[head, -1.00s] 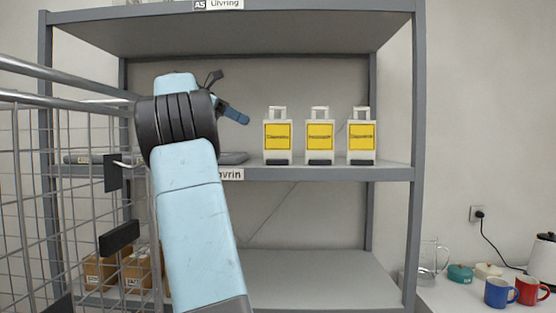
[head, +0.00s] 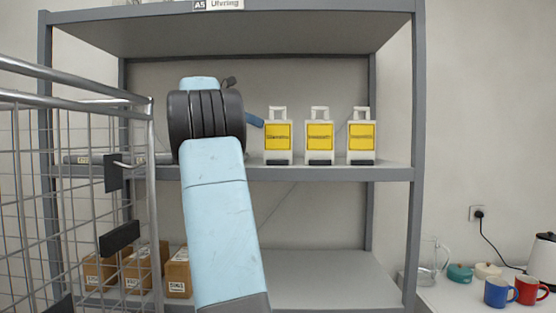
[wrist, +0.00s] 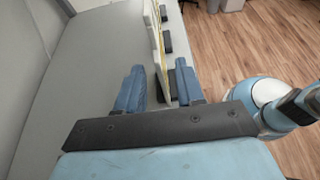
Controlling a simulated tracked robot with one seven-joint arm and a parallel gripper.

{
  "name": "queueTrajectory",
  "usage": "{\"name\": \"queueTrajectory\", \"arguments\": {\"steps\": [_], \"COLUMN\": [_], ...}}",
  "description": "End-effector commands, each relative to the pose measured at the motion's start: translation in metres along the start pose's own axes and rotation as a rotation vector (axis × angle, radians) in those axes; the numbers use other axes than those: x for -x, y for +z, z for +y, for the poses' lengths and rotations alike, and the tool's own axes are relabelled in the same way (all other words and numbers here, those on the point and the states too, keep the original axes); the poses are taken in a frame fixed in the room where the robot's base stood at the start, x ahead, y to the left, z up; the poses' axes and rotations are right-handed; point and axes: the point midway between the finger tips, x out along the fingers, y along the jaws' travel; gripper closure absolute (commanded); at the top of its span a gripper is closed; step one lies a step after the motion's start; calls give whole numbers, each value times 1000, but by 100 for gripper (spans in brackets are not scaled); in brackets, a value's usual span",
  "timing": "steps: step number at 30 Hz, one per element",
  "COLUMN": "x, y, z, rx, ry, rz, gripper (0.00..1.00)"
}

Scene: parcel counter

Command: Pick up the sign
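Three white signs with yellow panels, handle-like tops and dark bases stand upright in a row on the middle shelf: a left sign (head: 278,136), a middle sign (head: 319,136) and a right sign (head: 361,136). My gripper (wrist: 160,88) is open. In the head view a blue fingertip (head: 255,120) shows just left of the left sign; my arm hides the rest of the gripper. In the wrist view the signs are seen nearly edge-on, and the nearest sign (wrist: 161,50) reaches down between the two blue fingers. I cannot tell whether a finger touches it.
A wire cage (head: 75,210) stands at the left front. Brown boxes (head: 140,268) sit on the lower shelf. A grey upright (head: 413,200) bounds the shelf at the right. A counter with a blue mug (head: 497,293) and a red mug (head: 530,290) is beyond it.

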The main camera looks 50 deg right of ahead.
Motion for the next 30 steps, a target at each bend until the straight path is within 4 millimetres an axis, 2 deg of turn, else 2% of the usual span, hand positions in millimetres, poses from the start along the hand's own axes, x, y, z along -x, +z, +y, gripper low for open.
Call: {"name": "queueTrajectory", "arguments": {"steps": [3,11,19,23,30], "x": [-14,-30,-65,-72,-73], "y": [1,0,-1,-1,-1], "z": [-1,0,2,2,2], "rx": [0,0,1,0,0], "ry": [-2,-2,-1,0,0], "rz": [1,1,1,1,1], "gripper": [63,63,63,63,64]}}
